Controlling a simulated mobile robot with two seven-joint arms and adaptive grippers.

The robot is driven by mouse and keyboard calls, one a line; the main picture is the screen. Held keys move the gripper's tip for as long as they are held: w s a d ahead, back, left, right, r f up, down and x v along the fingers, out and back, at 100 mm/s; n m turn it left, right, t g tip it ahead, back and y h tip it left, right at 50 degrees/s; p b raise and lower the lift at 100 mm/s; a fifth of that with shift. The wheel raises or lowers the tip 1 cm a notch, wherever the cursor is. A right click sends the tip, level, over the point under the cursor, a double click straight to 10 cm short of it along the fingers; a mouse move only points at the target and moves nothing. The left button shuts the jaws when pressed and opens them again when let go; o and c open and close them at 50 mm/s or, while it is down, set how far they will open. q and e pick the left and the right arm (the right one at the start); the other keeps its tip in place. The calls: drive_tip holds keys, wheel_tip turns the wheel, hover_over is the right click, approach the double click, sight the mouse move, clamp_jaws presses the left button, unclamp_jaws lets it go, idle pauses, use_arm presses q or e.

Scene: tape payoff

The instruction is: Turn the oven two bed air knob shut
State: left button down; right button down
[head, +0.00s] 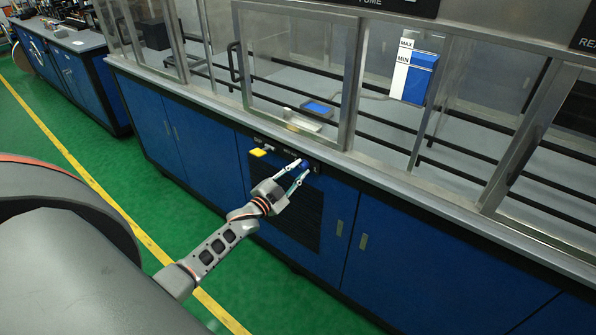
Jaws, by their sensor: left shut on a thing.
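My left gripper (297,176) reaches from the lower left to the dark strip under the worktop of the blue cabinet. Its fingers are shut on a small blue knob (304,165) on that strip. The fingers hide part of the knob, and its angle cannot be told. A yellow knob or handle (258,152) sits on the same strip, to the left of the gripper. The labels on the strip are too small to read. My right gripper is not in view.
The steel worktop edge (400,190) runs just above the strip. Above it stand framed glass sashes (300,70), with a blue and white MAX/MIN tank (412,78) behind. A dark louvred panel (295,215) lies below the gripper. Green floor (90,150) is clear at left.

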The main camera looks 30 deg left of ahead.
use_arm(q)
drive_tip(key=c, duration=1.8)
unclamp_jaws()
drive_tip(key=s, duration=0.8)
drive_tip(key=s+a+f, duration=0.1)
drive_tip(key=s, duration=0.3)
drive_tip(key=shift+d, duration=0.1)
